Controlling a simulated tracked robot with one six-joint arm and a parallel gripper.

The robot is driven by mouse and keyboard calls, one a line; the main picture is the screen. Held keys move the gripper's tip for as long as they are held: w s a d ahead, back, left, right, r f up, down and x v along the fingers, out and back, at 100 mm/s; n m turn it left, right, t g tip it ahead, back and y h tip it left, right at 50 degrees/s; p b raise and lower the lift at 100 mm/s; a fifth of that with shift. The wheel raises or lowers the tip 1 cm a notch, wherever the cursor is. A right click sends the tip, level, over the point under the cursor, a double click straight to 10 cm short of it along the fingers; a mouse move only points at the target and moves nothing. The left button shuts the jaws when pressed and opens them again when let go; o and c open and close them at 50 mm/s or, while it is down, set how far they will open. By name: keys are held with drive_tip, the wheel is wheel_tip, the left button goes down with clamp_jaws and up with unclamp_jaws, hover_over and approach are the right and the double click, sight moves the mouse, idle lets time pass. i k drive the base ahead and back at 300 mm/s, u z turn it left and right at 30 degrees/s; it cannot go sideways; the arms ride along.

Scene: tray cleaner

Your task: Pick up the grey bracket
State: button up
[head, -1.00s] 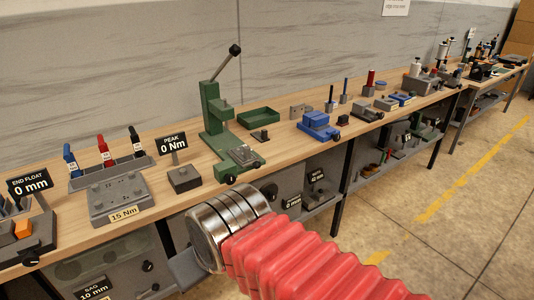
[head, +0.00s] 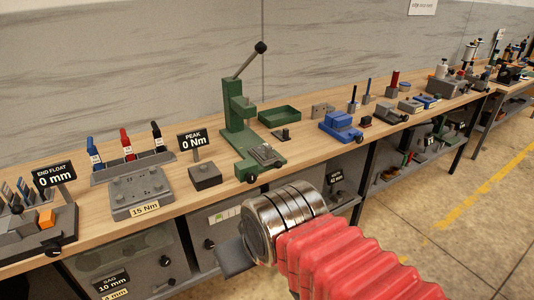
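A small grey block with what look like holes (head: 323,110) stands on the bench behind the blue vise, right of the green tray; it may be the grey bracket, but it is too small to be sure. My gripper (head: 235,257) shows only as a dark grey piece beyond the silver wrist collar, in front of the bench's front edge. The collar and my red bellows arm hide the rest of it. I cannot see its fingertips or anything held. It is well apart from the grey block.
A green arbor press (head: 240,130) with a raised lever stands mid-bench, beside the green tray (head: 279,116). The blue vise (head: 340,126) is to its right. A grey 15 Nm plate (head: 140,190) and a peak display (head: 194,140) are left. Open floor lies right.

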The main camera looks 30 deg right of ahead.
sight(263, 148)
drive_tip(key=u, duration=0.1)
drive_tip(key=i, duration=1)
drive_tip(key=z, duration=0.1)
